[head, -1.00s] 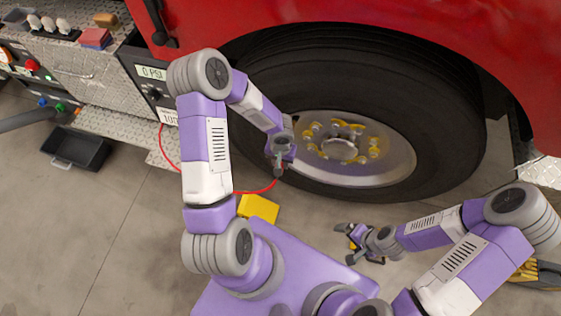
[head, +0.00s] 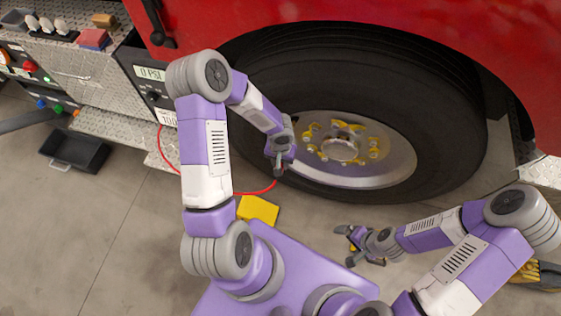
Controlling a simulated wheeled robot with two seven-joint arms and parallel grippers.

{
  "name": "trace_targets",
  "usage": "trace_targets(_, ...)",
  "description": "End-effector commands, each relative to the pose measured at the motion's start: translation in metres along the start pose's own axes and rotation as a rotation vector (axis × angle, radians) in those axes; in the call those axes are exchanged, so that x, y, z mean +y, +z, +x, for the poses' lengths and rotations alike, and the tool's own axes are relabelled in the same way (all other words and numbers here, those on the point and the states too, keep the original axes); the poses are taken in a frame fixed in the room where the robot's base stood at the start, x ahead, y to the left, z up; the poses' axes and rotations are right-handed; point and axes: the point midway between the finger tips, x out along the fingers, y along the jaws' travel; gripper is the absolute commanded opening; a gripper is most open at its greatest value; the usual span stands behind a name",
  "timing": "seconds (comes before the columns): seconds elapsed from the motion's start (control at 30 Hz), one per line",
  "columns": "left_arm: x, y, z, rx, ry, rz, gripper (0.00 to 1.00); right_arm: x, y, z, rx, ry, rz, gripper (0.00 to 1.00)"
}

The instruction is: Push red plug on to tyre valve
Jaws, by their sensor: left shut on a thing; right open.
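My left gripper (head: 279,168) is at the left edge of the wheel's silver rim (head: 385,172), pointing down. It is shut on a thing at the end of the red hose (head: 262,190). That thing is mostly hidden by the fingers, so I cannot tell whether it touches the tyre valve. The valve itself is not clearly visible. The red hose runs from the pump panel (head: 152,75) down and across to the gripper. The black tyre (head: 440,120) stands under the red vehicle. My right gripper (head: 359,248) is open and empty, low over the floor in front of the tyre.
A yellow block (head: 259,209) lies on the floor below the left gripper. A black tray (head: 75,150) is on the floor at left, near the metal step (head: 110,130). Yellow lug markers (head: 313,130) ring the hub. The floor at lower left is clear.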

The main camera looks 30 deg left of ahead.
Motion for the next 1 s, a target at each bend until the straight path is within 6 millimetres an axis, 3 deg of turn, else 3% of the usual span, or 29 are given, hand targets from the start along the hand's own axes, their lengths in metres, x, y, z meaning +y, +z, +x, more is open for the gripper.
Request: trace_targets(1.0, -0.0004, -0.0010, -0.0008, 0.001, 0.000, 0.000, 0.00, 0.0018, -0.0002, 0.0049, 0.000, 0.000, 0.000, 1.00)
